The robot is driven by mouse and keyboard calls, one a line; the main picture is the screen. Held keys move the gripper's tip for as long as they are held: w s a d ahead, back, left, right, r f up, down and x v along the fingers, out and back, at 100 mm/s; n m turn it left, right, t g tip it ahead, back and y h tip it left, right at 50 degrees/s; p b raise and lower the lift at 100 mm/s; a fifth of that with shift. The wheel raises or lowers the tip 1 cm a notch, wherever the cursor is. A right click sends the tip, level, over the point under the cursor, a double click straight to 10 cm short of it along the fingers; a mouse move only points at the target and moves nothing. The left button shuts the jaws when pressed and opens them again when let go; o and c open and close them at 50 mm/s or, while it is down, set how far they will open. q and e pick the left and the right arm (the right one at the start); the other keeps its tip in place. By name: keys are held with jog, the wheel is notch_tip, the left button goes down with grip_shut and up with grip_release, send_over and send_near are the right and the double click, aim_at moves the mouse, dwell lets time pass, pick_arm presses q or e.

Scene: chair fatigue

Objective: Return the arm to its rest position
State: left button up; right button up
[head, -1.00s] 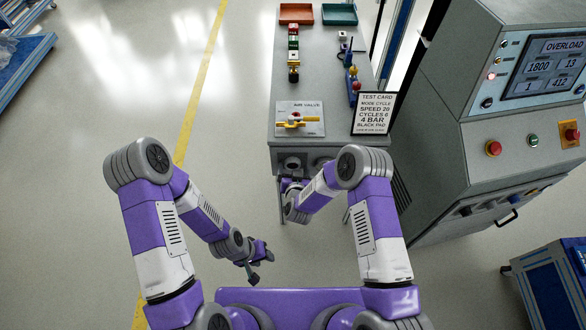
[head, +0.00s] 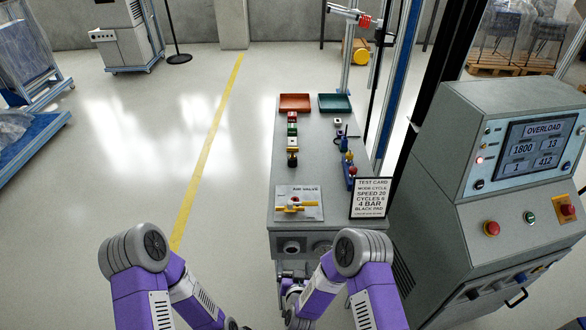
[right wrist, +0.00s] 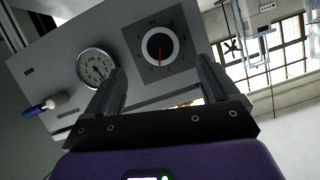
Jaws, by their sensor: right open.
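My right gripper (head: 290,272) is just in front of and below the near edge of the grey bench (head: 312,165); its arm comes up from the lower right. In the right wrist view the right gripper (right wrist: 157,78) has its two fingers wide apart with nothing between them. Past the fingers is a grey panel with a round gauge (right wrist: 96,66) and a black dial with a red pointer (right wrist: 159,47). I cannot tell whether the fingers touch the panel. My left arm is bent at the lower left in the head view, and its gripper is below the picture edge.
On the bench are an air valve plate (head: 297,203) with a yellow handle, a test card (head: 371,198), a red tray (head: 295,103) and a green tray (head: 335,103). A control cabinet (head: 520,180) with an overload screen stands at the right.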

jog(key=s+d+f+g+y, duration=0.1)
jog(key=s+d+f+g, duration=0.1)
jog(key=s, duration=0.6)
jog(key=s+d+f+g+y, duration=0.1)
jog(key=s+d+g, duration=0.3)
jog(key=s+g, duration=0.2)
jog(key=s+d+f+m+g+y, duration=0.1)
jog(key=s+d+f+g, duration=0.1)
jog(key=s+g, duration=0.3)
jog(key=s+d, duration=0.1)
jog(key=s, duration=0.3)
jog(key=shift+s+f, duration=0.3)
jog(key=shift+f, duration=0.05)
